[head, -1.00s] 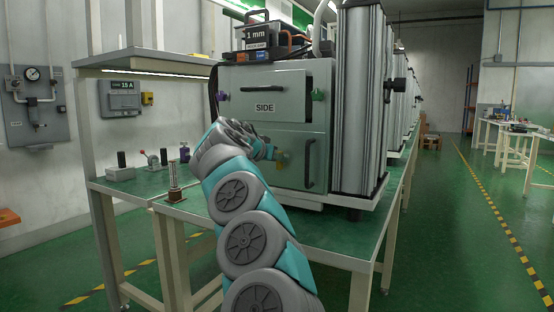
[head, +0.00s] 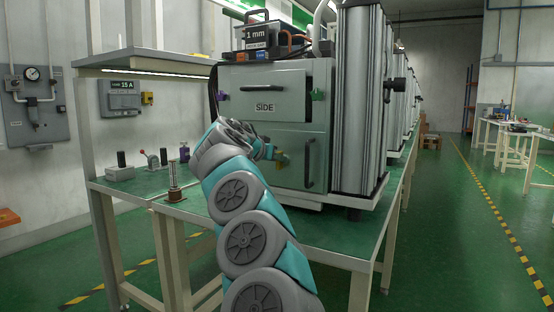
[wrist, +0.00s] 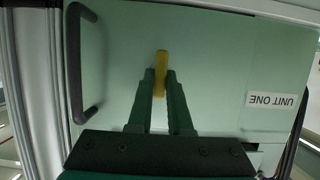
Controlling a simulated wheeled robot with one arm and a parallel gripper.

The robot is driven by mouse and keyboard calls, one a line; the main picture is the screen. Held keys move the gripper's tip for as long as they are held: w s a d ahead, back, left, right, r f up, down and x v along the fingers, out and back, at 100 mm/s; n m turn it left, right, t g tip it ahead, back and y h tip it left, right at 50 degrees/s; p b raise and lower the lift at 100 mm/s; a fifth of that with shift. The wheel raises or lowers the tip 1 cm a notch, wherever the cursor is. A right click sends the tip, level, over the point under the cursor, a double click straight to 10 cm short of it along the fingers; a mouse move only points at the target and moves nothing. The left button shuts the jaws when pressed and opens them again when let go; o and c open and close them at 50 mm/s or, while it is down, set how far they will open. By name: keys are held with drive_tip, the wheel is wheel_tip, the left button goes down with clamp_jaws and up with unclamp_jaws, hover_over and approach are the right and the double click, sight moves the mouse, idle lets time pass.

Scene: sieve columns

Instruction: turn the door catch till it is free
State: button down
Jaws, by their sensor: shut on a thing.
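The yellow door catch (wrist: 161,72) stands upright in the wrist view, against the pale green door (wrist: 210,60). My gripper (wrist: 160,84) is shut on it, with one dark green finger on each side. In the head view the catch (head: 283,160) shows as a small, slanted yellow piece at the lower door (head: 290,142) of the grey-green cabinet. My gripper (head: 271,153) reaches it from the left, partly hidden by my arm. The catch's base is hidden behind the fingers. The door looks closed.
A black bar handle (wrist: 84,62) stands out from the door beside the catch; it shows upright in the head view (head: 309,164). A metal column (head: 358,110) stands right of the cabinet. A small post (head: 173,183) and several controls are on the bench at left.

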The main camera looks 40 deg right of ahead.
drive_tip(key=c, duration=0.8)
unclamp_jaws()
drive_tip(key=shift+o, duration=0.2)
drive_tip(key=shift+a, duration=0.1)
drive_tip(key=b+v, duration=0.2)
drive_tip(key=v, duration=0.5)
drive_tip(key=shift+a, duration=0.25)
drive_tip(key=shift+s+a, duration=0.1)
drive_tip(key=shift+s, duration=0.05)
drive_tip(key=s+a+f+n+y+p, duration=0.1)
drive_tip(key=s+a+f+n+y, duration=0.3)
drive_tip(key=a+f, duration=0.4)
drive_tip(key=s+a+f+n+y, duration=0.35)
drive_tip(key=a+f+n, duration=0.3)
drive_tip(key=a, duration=0.35)
drive_tip(key=s+a+f+n+g+y, duration=0.1)
drive_tip(key=s+a+f+g, duration=0.1)
drive_tip(key=s+a+f, duration=0.2)
drive_tip(key=s+a+f+n+g+y+p, duration=0.1)
drive_tip(key=s+a+f, duration=0.4)
drive_tip(key=s+f, duration=0.5)
drive_tip(key=s+a+f+n+g+y, duration=0.1)
drive_tip(key=s+a+f+g+y, duration=0.2)
drive_tip(key=s+f, duration=0.5)
drive_tip(key=s+a+g, duration=0.1)
drive_tip(key=s+a, duration=0.1)
drive_tip(key=s, duration=0.9)
drive_tip(key=shift+s, duration=0.35)
